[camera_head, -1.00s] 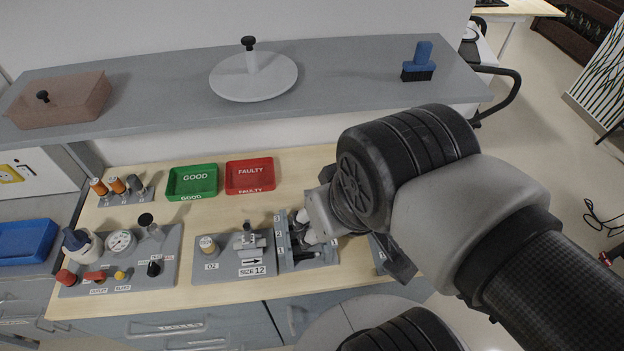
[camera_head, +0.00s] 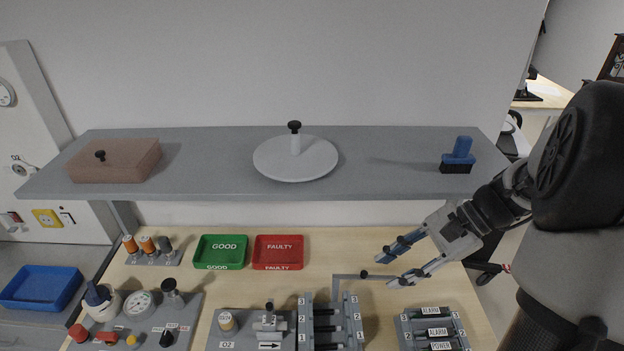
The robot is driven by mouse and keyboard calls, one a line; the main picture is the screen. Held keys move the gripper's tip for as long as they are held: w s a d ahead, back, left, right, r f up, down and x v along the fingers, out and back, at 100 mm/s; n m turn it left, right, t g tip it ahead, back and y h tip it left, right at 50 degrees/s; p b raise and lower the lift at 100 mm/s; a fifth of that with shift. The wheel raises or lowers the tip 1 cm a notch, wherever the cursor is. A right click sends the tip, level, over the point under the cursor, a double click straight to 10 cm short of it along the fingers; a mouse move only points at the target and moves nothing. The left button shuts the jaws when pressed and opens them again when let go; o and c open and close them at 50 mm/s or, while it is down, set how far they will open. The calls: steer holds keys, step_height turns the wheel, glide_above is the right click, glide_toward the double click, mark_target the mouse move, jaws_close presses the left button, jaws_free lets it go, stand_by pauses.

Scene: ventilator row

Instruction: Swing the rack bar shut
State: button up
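The rack (camera_head: 305,322) stands at the bottom centre, with grey numbered side walls and dark cartridges lying between them.
Right of the rack is a block (camera_head: 402,327) with cartridges labelled ALARM and POWER. Left of it is the O2 panel (camera_head: 250,342). Green GOOD (camera_head: 221,252) and red FAULTY (camera_head: 278,252) trays lie behind. A grey shelf (camera_head: 380,180) overhangs the back.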

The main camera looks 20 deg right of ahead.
steer(key=d+f+m+t+y, duration=0.1)
steer(key=d+f+m+t, duration=0.25)
steer(key=d, duration=0.35)
steer(key=d+f+m+t+y, duration=0.2)
steer(key=d+f+m, duration=0.1)
steer(key=d+m, duration=0.25)
steer(key=b, duration=0.4)
glide_toward(366, 272)
steer(key=shift+n, duration=0.4)
steer(key=x, duration=0.8)
steer(key=shift+w+a+f, duration=0.1)
steer(key=shift+a, duration=0.2)
steer(key=shift+c, duration=0.5)
jaws_close()
